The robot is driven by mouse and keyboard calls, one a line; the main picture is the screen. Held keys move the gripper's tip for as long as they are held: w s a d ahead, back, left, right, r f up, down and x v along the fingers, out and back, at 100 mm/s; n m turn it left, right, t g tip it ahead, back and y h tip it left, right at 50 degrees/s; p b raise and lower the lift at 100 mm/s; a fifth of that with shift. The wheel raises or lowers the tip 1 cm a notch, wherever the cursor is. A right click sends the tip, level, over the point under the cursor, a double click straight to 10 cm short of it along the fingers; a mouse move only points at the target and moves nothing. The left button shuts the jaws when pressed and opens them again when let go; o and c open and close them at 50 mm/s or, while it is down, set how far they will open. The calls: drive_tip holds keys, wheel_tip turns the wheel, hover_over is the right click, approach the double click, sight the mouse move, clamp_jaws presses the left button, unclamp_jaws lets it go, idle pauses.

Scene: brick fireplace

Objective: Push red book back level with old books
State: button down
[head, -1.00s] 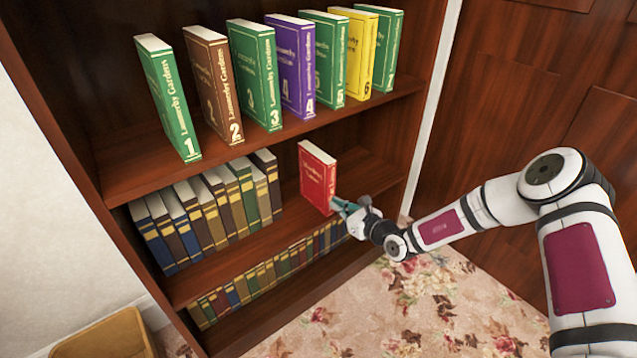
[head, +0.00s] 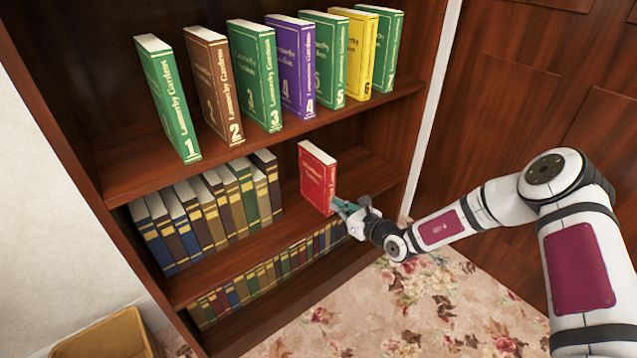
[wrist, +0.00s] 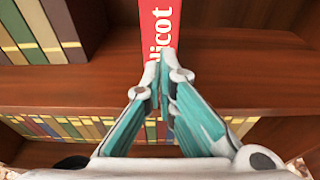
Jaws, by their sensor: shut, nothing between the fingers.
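The red book (head: 318,178) stands upright on the middle shelf, toward its right part, with a gap between it and the old books. The old books (head: 208,208) stand in a row on the same shelf to its left. In the wrist view the red spine (wrist: 158,28) rises straight ahead, and the old books (wrist: 45,30) show at the upper left. My gripper (head: 336,204) is shut and empty, its fingertips at the lower part of the red spine. The closed fingertips (wrist: 160,75) cover part of the spine; whether they touch it is hard to tell.
Several large numbered books (head: 262,75) stand on the shelf above. A row of small books (head: 270,275) fills the shelf below. The middle shelf (head: 365,175) is bare right of the red book. A yellow bin (head: 105,338) stands at the lower left.

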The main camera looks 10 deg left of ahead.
sight(330, 199)
drive_tip(key=shift+a, duration=0.15)
drive_tip(key=shift+r+b+x, duration=0.2)
drive_tip(key=shift+x, duration=0.7)
drive_tip(key=shift+r+b+x, duration=0.2)
drive_tip(key=shift+x, duration=0.75)
drive_tip(key=shift+w, duration=0.15)
drive_tip(key=shift+r+b+x, duration=0.2)
drive_tip(key=shift+b+x, duration=0.15)
drive_tip(key=shift+x, duration=0.6)
drive_tip(key=shift+r+b+x, duration=0.25)
drive_tip(key=shift+b+x, duration=0.05)
drive_tip(key=shift+x, duration=0.65)
drive_tip(key=shift+f+p+v, duration=0.15)
drive_tip(key=shift+p+v, duration=0.65)
drive_tip(key=shift+v, duration=0.15)
drive_tip(key=shift+f+p+v, duration=0.2)
drive_tip(key=shift+p+v, duration=0.6)
drive_tip(key=shift+v, duration=0.15)
drive_tip(key=f+p+v, duration=0.1)
drive_tip(key=p+v, duration=0.2)
drive_tip(key=v, duration=0.3)
drive_tip(key=shift+f+p, duration=0.25)
drive_tip(key=shift+p, duration=0.1)
